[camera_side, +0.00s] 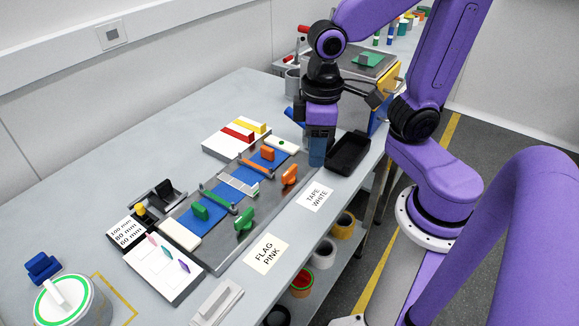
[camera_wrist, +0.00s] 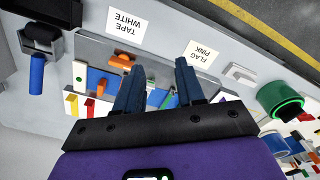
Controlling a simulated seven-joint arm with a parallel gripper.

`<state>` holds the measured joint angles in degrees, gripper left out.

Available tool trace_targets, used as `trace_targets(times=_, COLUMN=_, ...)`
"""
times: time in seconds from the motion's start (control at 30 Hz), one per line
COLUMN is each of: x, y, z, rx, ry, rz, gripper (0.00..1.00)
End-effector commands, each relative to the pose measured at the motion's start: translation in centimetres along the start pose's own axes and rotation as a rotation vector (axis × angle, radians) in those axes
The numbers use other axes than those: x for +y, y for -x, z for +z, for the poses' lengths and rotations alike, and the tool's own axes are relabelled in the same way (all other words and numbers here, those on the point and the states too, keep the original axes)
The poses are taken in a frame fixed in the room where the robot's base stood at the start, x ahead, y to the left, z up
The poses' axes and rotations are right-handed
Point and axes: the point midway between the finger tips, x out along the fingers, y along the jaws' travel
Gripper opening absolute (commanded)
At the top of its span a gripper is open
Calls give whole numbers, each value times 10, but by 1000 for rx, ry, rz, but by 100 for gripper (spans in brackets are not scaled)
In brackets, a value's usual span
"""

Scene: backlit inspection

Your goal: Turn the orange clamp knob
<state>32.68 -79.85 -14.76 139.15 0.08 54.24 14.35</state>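Two orange knobs stand on the grey fixture plate (camera_side: 207,250) in the side view: a near one (camera_side: 289,175) at the plate's front edge and a far one (camera_side: 267,155). An orange bar (camera_side: 254,168) lies between them across a blue strip (camera_side: 228,192). In the wrist view an orange knob (camera_wrist: 122,61) shows left of the fingers, apart from them. My gripper (camera_side: 316,158) points down beyond the near knob, beside a black tray. In the wrist view my gripper (camera_wrist: 158,72) has its two blue fingers spread with nothing held between them.
Two green knobs (camera_side: 244,220) (camera_side: 200,211) stand on the nearer half of the plate. The black tray (camera_side: 360,150) is close to my gripper's right. Label cards (camera_side: 315,198) (camera_side: 267,254) lie along the table front. The table (camera_side: 130,180) is clear at back left.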

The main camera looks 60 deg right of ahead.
Motion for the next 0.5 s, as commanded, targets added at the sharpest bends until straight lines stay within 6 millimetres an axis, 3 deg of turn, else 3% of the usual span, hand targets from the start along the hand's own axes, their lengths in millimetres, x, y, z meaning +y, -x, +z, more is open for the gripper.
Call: trace_targets(times=0.5, x=33, y=8, z=-66, rx=-4, ry=-607, rz=9, gripper=38)
